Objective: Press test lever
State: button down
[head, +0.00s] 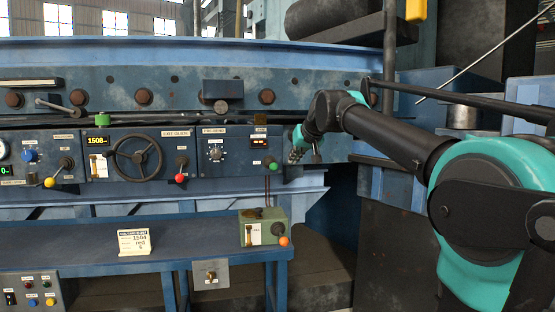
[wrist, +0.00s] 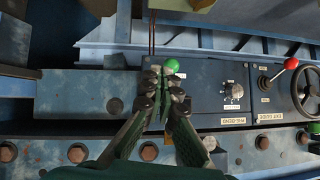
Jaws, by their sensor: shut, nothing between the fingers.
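No label that reads as a test lever is legible. A green-knobbed lever (head: 273,166) sits at the right end of the blue control panel. In the wrist view its green knob (wrist: 171,66) shows just beyond my fingertips; whether they touch it I cannot tell. An orange-knobbed lever (head: 283,241) is on a small green box (head: 256,230) on the lower shelf. My gripper (head: 296,155) is shut and empty, just right of the green knob; it also shows in the wrist view (wrist: 165,80), where the panel appears upside down. My fingers hide part of the green-knobbed lever's mount.
A red-knobbed lever (head: 180,178), a handwheel (head: 135,158), a pre-bend dial (head: 215,154) and a yellow-knobbed lever (head: 49,182) are farther left on the panel. A bolted blue beam (head: 180,84) runs above. A white card (head: 134,242) stands on the shelf (head: 80,245).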

notch_tip(320, 180, up, 8)
jog(key=w+a, duration=0.1)
jog(key=shift+a+f+t, duration=0.15)
jog(key=shift+a+t, duration=0.15)
jog(key=shift+f, duration=0.1)
send_over(271, 166)
jog(key=s+d, duration=0.2)
jog(key=d, duration=0.2)
notch_tip(271, 166, down, 5)
jog(key=f, duration=0.1)
jog(key=a+f, duration=0.1)
jog(key=f, duration=0.2)
jog(key=shift+w+a+f, duration=0.1)
jog(key=shift+w+a, duration=0.15)
jog(key=shift+w, duration=0.1)
